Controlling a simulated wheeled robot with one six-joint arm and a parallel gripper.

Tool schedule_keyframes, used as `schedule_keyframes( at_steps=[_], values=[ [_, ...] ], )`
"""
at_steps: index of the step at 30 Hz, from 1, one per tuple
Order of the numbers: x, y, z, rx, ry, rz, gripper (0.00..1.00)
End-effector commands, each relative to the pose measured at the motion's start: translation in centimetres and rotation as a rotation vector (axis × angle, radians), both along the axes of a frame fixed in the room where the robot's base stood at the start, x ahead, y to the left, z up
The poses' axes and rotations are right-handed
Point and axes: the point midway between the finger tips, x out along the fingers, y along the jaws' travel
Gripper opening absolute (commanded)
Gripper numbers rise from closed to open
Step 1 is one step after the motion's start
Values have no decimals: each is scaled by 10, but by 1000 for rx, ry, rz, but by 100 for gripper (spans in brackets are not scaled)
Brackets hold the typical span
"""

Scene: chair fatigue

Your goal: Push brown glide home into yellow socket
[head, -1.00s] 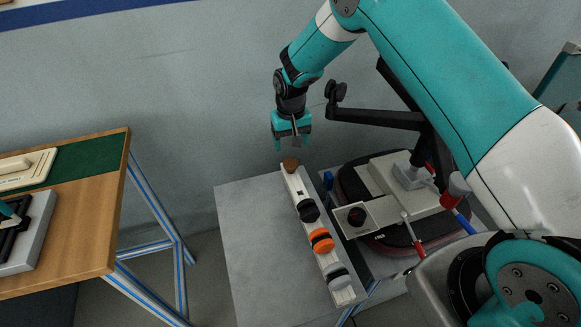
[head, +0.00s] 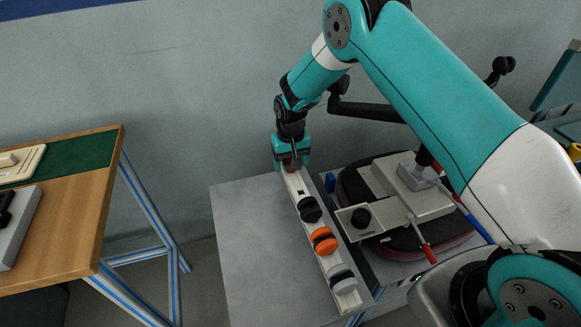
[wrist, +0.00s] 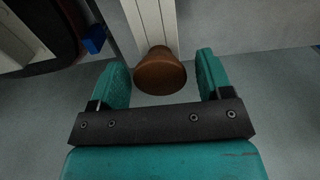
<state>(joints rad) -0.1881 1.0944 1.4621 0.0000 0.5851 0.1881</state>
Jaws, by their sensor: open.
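The brown glide (wrist: 160,72) is a round brown piece at the far end of a white rail. In the head view only a little of it (head: 291,164) shows, at the fingers. My gripper (wrist: 157,78) is open, with one teal finger on each side of the glide and visible gaps between. In the head view my gripper (head: 291,163) points down over the rail's far end. I cannot make out a yellow socket in either view.
The white rail (head: 318,250) also bears black, orange and grey pieces and lies on a grey table (head: 250,250). A chair seat in a fixture (head: 400,205) stands right of it. A wooden bench (head: 75,225) is at left.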

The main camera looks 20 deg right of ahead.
Motion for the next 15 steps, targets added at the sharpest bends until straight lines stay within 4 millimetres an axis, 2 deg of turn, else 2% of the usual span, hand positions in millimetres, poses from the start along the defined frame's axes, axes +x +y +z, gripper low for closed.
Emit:
schedule_keyframes(
  at_steps=[2,8,15],
  values=[
    [0,0,0,0,0,0,72],
    [0,0,1,0,0,0,29],
    [0,0,3,0,-1,0,29]
  ],
)
